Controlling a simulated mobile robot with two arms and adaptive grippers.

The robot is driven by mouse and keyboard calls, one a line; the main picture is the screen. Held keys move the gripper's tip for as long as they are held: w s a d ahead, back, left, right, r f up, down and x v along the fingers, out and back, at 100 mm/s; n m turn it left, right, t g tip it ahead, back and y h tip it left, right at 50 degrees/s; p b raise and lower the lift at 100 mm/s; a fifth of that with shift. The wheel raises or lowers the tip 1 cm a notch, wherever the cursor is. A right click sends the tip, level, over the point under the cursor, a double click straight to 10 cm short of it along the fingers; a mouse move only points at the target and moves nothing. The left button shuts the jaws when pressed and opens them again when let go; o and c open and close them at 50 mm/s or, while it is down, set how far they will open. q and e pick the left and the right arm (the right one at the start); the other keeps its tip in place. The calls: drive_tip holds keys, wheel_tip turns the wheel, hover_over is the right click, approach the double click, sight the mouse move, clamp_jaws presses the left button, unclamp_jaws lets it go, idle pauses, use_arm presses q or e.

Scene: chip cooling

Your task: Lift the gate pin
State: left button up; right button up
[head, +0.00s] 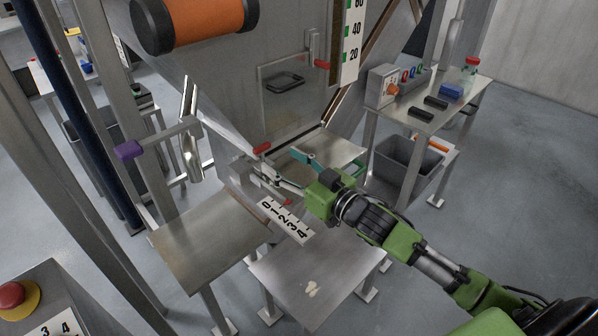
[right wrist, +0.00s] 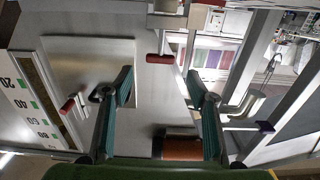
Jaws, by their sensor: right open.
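A red-handled part (head: 262,148), which looks like the gate pin, sits on the metal bracket at the lower end of the chute. In the right wrist view a red grip (right wrist: 160,58) shows ahead of the space between my fingers, apart from both. My right gripper (head: 284,172) is close beside the bracket in the head view. Its teal fingers are spread and empty in the right wrist view (right wrist: 160,95). A second small red part (head: 287,201) shows below the gripper, partly hidden. My left gripper is not in view.
A numbered 0–4 scale (head: 285,219) lies beside the bracket. Metal trays (head: 205,240) stand below. A purple-ended lever (head: 129,150) is at left, an orange roller (head: 205,15) above. A side table (head: 440,112) with a control box (head: 383,84) stands right.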

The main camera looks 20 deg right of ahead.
drive_tip(key=shift+v, duration=2.5)
